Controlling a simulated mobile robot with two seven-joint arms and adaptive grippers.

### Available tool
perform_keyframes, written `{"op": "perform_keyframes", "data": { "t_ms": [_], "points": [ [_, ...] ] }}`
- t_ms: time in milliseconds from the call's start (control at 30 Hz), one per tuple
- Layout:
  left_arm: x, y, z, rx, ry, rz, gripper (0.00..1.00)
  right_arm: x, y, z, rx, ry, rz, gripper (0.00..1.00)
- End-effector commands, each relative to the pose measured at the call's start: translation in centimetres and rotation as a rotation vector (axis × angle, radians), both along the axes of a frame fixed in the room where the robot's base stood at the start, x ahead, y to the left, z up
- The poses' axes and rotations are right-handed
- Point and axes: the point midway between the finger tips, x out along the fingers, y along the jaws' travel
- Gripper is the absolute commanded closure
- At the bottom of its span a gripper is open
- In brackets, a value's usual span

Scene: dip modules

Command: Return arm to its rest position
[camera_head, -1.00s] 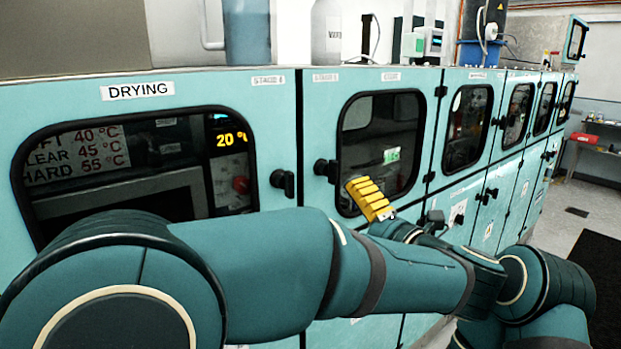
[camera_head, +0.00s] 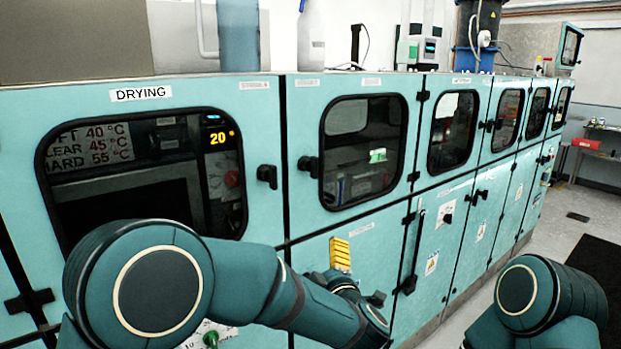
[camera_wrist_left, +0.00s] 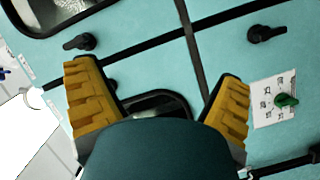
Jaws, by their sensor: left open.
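My left arm (camera_head: 250,283) reaches in from the left of the head view and bends in front of the teal cabinets. My left gripper (camera_head: 341,256) shows there only partly, as a ribbed yellow finger in front of the lower cabinet panel. In the left wrist view the gripper (camera_wrist_left: 160,74) has its two yellow fingers wide apart, with nothing held between them. Both fingers are clear of the door handles. The other arm (camera_head: 545,300) is folded at the lower right of the head view; its gripper is out of the picture.
The cabinet row (camera_head: 265,120) runs across the view, with a door marked DRYING (camera_head: 141,94) and black handles (camera_head: 267,175) sticking out. A green knob (camera_wrist_left: 286,100) shows in the wrist view. Open floor (camera_head: 590,207) lies at the right.

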Motion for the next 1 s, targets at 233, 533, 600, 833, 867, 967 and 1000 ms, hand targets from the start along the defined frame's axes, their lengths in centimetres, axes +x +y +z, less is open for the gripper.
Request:
{"op": "perform_keyframes", "data": {
  "t_ms": [233, 533, 600, 833, 867, 967, 1000],
  "points": [
    [-1.6, 5.6, -16.6, 0.243, 0.405, -0.332, 0.06, 0.0, 0.0, 0.0, -0.001, 0.001, -0.001, 1.0],
    [-14.3, 10.8, -31.2, 0.343, 0.886, -0.776, 0.06, 0.0, -0.1, 0.0, -0.001, 0.001, -0.001, 1.0],
    [-17.8, 11.6, -33.1, 0.339, 0.972, -0.872, 0.06, 0.0, 0.0, 0.0, -0.001, 0.001, -0.001, 1.0],
    [-25.2, 12.8, -35.5, 0.315, 1.128, -1.076, 0.06, 0.0, -0.1, 0.0, -0.001, 0.001, -0.001, 1.0],
    [-25.6, 12.8, -35.6, 0.313, 1.136, -1.088, 0.06, 0.0, -0.1, 0.0, -0.001, 0.001, -0.001, 1.0],
    [-26.3, 12.9, -35.7, 0.311, 1.147, -1.108, 0.06, 0.0, -0.1, 0.0, -0.001, 0.001, -0.001, 1.0],
    [-26.3, 12.9, -35.7, 0.311, 1.147, -1.109, 0.06, 0.0, -0.1, 0.0, -0.001, 0.001, -0.001, 1.0]
  ]
}}
